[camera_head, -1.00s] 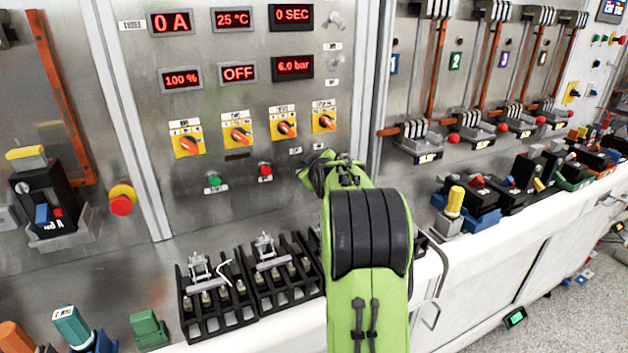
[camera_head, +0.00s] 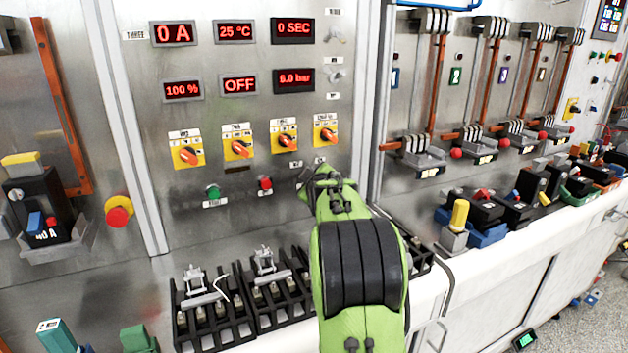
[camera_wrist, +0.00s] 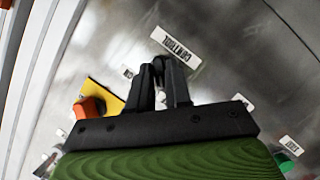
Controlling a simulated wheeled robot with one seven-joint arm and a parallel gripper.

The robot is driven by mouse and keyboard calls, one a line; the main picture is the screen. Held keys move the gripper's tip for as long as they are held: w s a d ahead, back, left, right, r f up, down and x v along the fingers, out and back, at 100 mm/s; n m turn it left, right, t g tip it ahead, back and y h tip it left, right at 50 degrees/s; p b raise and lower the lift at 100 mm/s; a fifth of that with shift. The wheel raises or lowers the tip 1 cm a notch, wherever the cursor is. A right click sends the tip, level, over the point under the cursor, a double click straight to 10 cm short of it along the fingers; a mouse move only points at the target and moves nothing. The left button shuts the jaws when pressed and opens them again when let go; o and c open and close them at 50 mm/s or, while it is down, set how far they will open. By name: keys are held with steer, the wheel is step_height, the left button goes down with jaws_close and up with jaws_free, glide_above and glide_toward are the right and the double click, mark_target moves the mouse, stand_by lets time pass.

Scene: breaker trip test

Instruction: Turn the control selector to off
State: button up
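Four yellow-plated selectors with orange knobs stand in a row on the grey panel in the head view: the first (camera_head: 187,155), second (camera_head: 239,149), third (camera_head: 284,141) and fourth (camera_head: 325,134). Their small labels are too blurred there to tell which is the control selector. My gripper (camera_head: 308,182) is just below the fourth selector, apart from it.
A red button (camera_head: 265,183) and a green button (camera_head: 213,192) sit left of my gripper. Red displays (camera_head: 238,86) are above the selectors. Black breaker racks (camera_head: 212,315) stand below on the bench. A vertical panel edge (camera_head: 372,100) is to the right.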

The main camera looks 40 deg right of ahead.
steer(key=o, duration=0.3)
steer(key=shift+s, duration=0.1)
steer(key=v, duration=1.5)
steer(key=shift+s+r+p, duration=0.2)
steer(key=shift+p, duration=0.1)
steer(key=shift+a, duration=0.15)
